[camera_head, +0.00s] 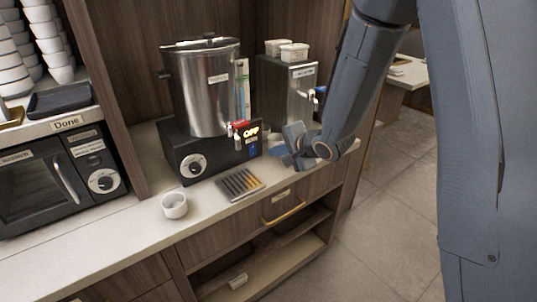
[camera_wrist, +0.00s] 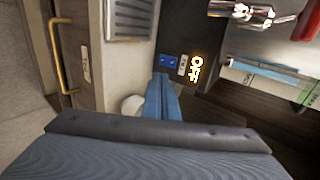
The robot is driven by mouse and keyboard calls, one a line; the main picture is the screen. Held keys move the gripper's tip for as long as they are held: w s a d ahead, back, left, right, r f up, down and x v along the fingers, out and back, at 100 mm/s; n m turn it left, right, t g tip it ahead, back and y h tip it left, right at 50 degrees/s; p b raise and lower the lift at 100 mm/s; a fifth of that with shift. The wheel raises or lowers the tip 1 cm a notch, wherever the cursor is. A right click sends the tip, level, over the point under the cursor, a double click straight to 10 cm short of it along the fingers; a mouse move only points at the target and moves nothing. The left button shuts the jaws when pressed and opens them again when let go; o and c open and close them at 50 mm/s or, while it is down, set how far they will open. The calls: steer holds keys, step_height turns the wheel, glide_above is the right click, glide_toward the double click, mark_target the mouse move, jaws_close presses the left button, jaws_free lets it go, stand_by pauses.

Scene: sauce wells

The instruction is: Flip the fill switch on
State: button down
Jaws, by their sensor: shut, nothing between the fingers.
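A steel urn (camera_head: 207,88) stands on a black base with a white dial (camera_head: 193,165). On the base front, under the red-handled tap (camera_head: 242,128), is a small blue plate (camera_head: 252,152) that looks like the switch. A glowing sign (camera_head: 251,132) sits above it. In the wrist view the sign reads OFF (camera_wrist: 196,68), with a pale label (camera_wrist: 183,65) between it and the blue plate (camera_wrist: 169,61). My gripper (camera_head: 276,151) is shut and empty, right of the plate. In the wrist view its fingertips (camera_wrist: 161,79) point toward the plate; contact cannot be told.
A slotted drip tray (camera_head: 240,184) and a white cup (camera_head: 174,205) are on the counter in front. A second steel dispenser (camera_head: 287,90) with a blue tap stands behind my gripper. A black oven (camera_head: 60,175) is at left. The front counter edge is mostly clear.

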mark_target(253, 154)
steer(key=shift+v, duration=1.15)
steer(key=shift+t+y, duration=0.6)
steer(key=shift+t, duration=0.3)
steer(key=f+b, duration=0.1)
steer(key=b, duration=0.2)
steer(key=f+b, duration=0.2)
steer(key=b, duration=0.1)
steer(key=s+f+b, duration=0.1)
steer(key=b, duration=0.2)
steer(key=shift+d+f, duration=0.15)
steer(key=shift+d, duration=0.25)
steer(key=x, duration=0.4)
steer(key=p+x, duration=0.1)
steer(key=x, duration=0.4)
steer(key=r+x, duration=0.1)
steer(key=x, duration=0.3)
steer(key=shift+w+a+f+p, duration=0.15)
steer(key=shift+w+a+p, duration=0.2)
steer(key=shift+w, duration=0.1)
steer(key=shift+w+a+f, duration=0.1)
